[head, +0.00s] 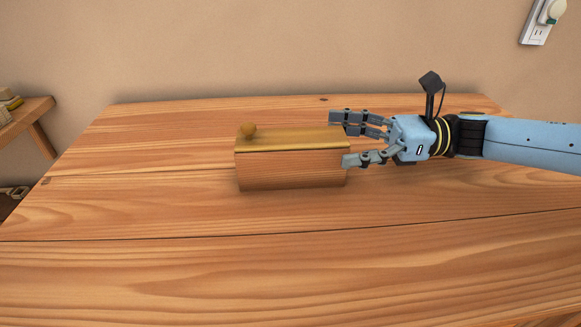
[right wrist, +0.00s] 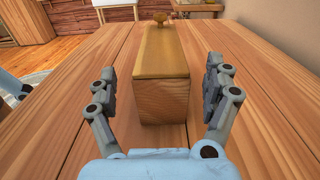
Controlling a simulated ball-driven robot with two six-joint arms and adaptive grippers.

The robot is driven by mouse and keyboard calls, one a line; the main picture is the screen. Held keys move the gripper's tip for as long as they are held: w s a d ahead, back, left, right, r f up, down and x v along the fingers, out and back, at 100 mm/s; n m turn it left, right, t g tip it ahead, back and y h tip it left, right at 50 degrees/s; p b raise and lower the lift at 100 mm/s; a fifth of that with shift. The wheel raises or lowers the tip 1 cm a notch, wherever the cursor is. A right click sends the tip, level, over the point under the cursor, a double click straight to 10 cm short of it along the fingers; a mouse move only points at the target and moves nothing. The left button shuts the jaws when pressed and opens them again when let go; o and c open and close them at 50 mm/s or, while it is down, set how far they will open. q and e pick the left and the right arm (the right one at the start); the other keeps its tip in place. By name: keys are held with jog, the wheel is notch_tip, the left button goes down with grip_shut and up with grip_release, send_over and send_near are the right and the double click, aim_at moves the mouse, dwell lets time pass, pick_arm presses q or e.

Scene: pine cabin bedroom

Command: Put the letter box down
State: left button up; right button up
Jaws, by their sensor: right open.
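The letter box (head: 290,170) is a wooden box with a golden-brown lid and a small round knob at its left end. It rests on the wooden table (head: 140,275), upright and level. My right gripper (head: 347,140) is open at the box's right end, with its fingers on either side of that end. The right wrist view shows the box (right wrist: 162,98) between the two open fingers (right wrist: 160,88), with a visible gap on each side. My left gripper is not in view.
The table top is clear around the box. A smaller wooden piece of furniture (head: 25,115) stands off the table's left side.

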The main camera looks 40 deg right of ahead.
aim_at(311, 135)
jog(key=b+x, duration=0.1)
jog(key=x, duration=0.4)
jog(key=shift+w+a, duration=0.25)
jog(key=shift+a, duration=0.05)
jog(key=shift+r, duration=0.1)
jog(key=c, duration=1.4)
